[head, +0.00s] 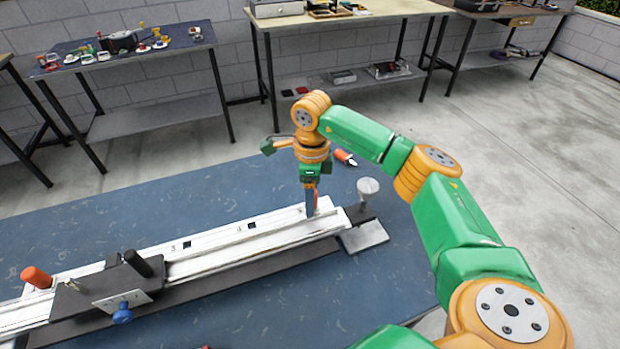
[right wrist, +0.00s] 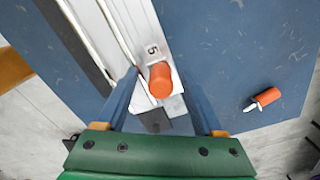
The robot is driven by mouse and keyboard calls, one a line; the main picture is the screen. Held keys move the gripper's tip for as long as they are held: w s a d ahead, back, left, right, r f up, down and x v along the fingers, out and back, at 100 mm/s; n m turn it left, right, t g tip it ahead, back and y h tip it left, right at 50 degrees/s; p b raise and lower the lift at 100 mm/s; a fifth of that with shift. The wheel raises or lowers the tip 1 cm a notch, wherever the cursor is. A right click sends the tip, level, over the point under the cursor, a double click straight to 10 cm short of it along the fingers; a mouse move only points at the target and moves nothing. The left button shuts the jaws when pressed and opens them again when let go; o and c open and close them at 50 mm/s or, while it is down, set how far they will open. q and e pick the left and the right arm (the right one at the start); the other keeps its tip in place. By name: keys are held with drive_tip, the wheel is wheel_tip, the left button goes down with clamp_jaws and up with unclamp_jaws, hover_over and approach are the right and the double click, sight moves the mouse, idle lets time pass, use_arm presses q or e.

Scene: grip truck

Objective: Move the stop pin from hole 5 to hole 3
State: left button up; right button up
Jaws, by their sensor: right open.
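The stop pin (right wrist: 162,80) has an orange cap and stands at the rail end beside the label 5 (right wrist: 152,50) in the right wrist view. My right gripper (right wrist: 160,76) is open, with one blue finger on either side of the cap and a gap to each. In the head view my right gripper (head: 311,203) points down over the right end of the white rail (head: 235,241), and it mostly hides the pin there. Small dark holes show along the rail; the number 3 cannot be read. My left gripper is not in view.
A black carriage (head: 98,287) with a black knob and a blue knob sits on the rail at left, near an orange handle (head: 37,277). A loose orange-handled piece (head: 345,157) lies on the blue mat (head: 150,215). A grey funnel-like post (head: 368,190) stands beyond the rail end.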

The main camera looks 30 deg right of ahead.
drive_tip(key=shift+w+f, duration=0.15)
drive_tip(key=shift+f, duration=0.4)
clamp_jaws()
drive_tip(key=c, duration=0.8)
unclamp_jaws()
drive_tip(key=shift+c, duration=1.3)
drive_tip(key=shift+r, duration=0.15)
drive_tip(key=shift+r+p, duration=0.35)
drive_tip(key=shift+p, duration=0.05)
drive_tip(key=shift+r+p, duration=0.4)
drive_tip(key=shift+r, duration=0.1)
